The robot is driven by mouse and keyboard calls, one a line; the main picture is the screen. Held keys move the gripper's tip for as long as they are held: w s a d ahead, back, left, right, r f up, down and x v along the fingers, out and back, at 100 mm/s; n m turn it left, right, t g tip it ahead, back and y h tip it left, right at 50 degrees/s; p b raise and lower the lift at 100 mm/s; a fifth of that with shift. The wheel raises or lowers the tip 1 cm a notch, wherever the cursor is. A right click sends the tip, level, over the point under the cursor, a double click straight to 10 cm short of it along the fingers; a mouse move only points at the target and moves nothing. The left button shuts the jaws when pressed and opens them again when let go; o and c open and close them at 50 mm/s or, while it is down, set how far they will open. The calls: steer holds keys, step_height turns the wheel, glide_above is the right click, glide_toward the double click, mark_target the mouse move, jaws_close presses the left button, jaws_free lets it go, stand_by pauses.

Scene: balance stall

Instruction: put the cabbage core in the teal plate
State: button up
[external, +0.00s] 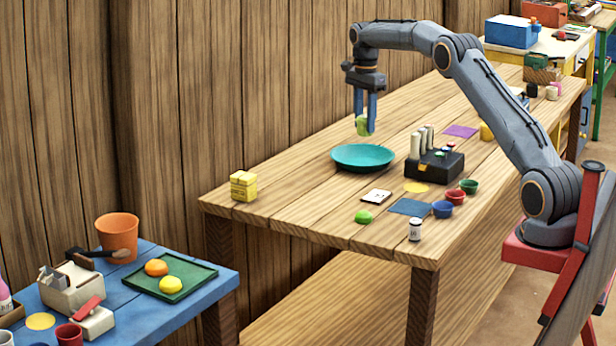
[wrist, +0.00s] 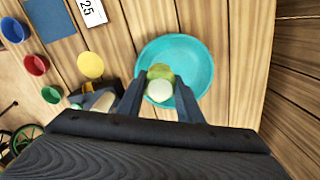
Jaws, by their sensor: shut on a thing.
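My gripper (external: 365,117) is shut on the cabbage core (external: 362,126), a small pale green piece. It hangs above the teal plate (external: 347,166), apart from it. In the wrist view the cabbage core (wrist: 159,90), with a whitish end and a yellow-green part, sits between the fingers of my gripper (wrist: 160,100). The teal plate (wrist: 203,60) lies behind it there and looks empty where it shows. Part of the plate is hidden by the core and fingers.
A black box with upright cylinders (external: 436,163) stands right of the plate. A yellow box (external: 243,186), a white card (external: 376,196), a green lump (external: 363,217) and small cups (external: 443,209) stand nearer the front. The wooden wall (external: 290,70) runs behind the table.

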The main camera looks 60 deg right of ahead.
steer(key=shift+s+d+f, duration=0.15)
steer(key=shift+d+f, duration=0.1)
steer(key=shift+d, duration=0.15)
steer(key=shift+d+f+p, duration=0.1)
steer(key=shift+f+p, duration=0.75)
steer(key=shift+f, duration=3.85)
steer(key=shift+f, duration=0.1)
steer(key=shift+f, duration=0.35)
steer(key=o, duration=0.8)
steer(key=shift+c, duration=0.2)
step_height(320, 180, up, 13)
steer(key=shift+f+b, duration=0.1)
steer(key=shift+b, duration=0.95)
